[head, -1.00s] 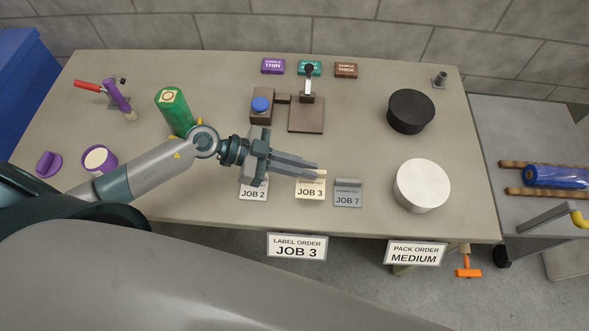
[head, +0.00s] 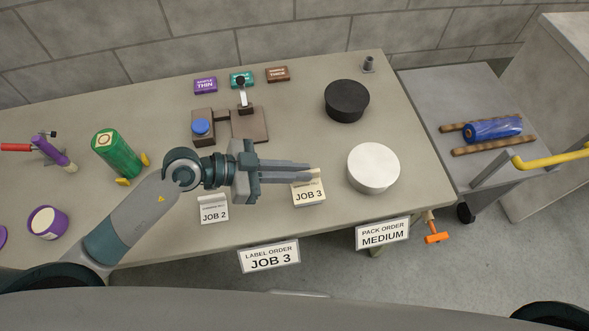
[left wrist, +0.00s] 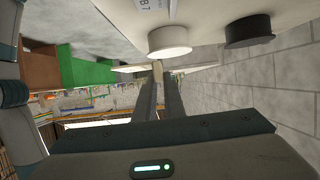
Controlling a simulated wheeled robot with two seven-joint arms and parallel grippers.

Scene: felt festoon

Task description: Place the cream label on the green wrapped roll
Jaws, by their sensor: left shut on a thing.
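The cream label (head: 309,193), marked JOB 3, is at the tips of my left gripper (head: 313,174), which is shut on its top edge. In the left wrist view, the label shows as a thin pale strip (left wrist: 128,69) across the fingertips (left wrist: 158,78). The label appears raised off the table. My right gripper is not in view.
A white-grey JOB 2 label (head: 214,211) stands left of the held label. A white disc (head: 373,166) and a black disc (head: 347,100) lie to the right. A brown device with a blue button (head: 201,126) stands behind my gripper.

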